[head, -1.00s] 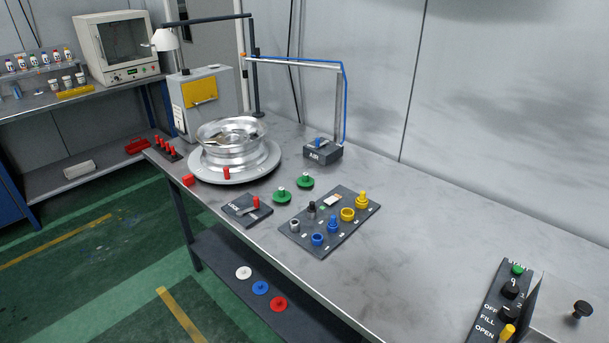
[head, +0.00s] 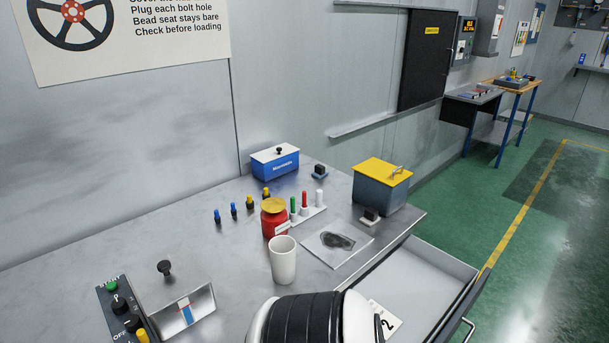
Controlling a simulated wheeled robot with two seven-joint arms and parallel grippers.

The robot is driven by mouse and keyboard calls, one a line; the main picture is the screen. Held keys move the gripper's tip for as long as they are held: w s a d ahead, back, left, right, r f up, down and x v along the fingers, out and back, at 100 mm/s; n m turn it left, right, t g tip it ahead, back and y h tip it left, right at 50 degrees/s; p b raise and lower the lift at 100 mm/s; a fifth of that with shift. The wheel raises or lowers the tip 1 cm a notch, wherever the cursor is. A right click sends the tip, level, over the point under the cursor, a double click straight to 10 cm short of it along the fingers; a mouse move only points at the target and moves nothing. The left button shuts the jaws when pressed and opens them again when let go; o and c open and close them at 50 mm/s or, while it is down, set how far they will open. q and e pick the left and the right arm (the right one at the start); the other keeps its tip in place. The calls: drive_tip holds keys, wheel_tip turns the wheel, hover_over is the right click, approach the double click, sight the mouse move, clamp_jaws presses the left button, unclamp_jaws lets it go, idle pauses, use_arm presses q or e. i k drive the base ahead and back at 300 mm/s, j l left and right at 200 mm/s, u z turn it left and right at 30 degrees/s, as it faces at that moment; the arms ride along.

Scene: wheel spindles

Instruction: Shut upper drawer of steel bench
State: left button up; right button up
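The steel bench (head: 222,268) fills the lower part of the head view. A drawer (head: 408,270) stands pulled out from its front right side, just below the bench top. The near part of the drawer is cut off or hidden. Whether another drawer lies below it cannot be seen. Neither of my grippers is in view.
A black and white rounded part, likely my arm, covers the bottom centre. A white cup (head: 283,262), red jar (head: 274,220), blue box (head: 275,162) and yellow-lidded box (head: 381,187) stand on the bench. Green floor (head: 540,265) is clear at right.

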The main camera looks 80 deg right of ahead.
sight(431, 291)
drive_tip(key=z, duration=3.8)
